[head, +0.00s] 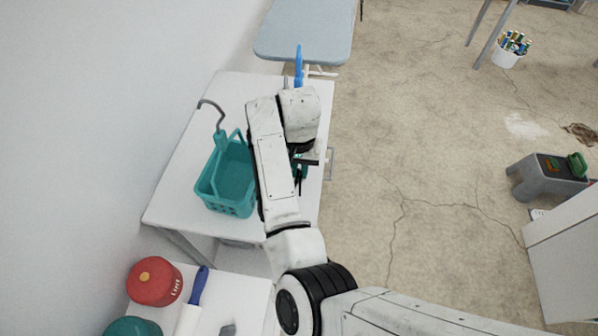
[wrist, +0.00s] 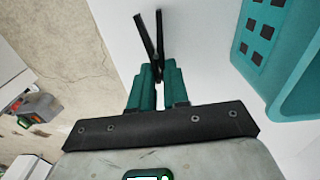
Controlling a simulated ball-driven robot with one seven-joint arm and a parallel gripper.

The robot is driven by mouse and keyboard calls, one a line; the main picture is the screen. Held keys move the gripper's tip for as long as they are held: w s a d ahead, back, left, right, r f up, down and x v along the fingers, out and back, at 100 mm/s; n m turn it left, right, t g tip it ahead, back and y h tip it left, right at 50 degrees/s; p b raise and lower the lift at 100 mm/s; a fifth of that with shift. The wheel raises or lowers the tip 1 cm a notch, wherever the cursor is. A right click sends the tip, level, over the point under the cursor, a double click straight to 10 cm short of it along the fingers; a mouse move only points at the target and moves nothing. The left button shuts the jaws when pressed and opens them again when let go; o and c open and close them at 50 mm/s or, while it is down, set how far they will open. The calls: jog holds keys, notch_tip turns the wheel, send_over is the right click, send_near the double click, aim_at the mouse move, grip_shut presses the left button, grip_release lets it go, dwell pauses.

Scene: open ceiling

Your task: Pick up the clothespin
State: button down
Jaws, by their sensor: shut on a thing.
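The clothespin (wrist: 148,35) is dark, with two slim legs spreading apart in a narrow V. In the wrist view it sticks out beyond the teal fingertips of my gripper (wrist: 157,72), which are close together on its near end. In the head view my gripper (head: 301,168) is over the right side of the white table (head: 180,185), partly hidden by my arm. A small dark piece of the clothespin (head: 298,185) shows below the fingers. I cannot tell whether it touches the table.
A blue object (head: 298,65) stands at the table's far end, near an ironing board (head: 305,35). A red canister (head: 155,281) is at the near left. Open floor (head: 430,150) lies to the right.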

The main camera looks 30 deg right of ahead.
jog(key=s+d+r+p, duration=0.1)
jog(key=s+r+p, duration=0.4)
jog(key=s+r, duration=0.6)
jog(key=s, duration=0.3)
jog(key=shift+d+r, duration=0.35)
dwell(0.8)
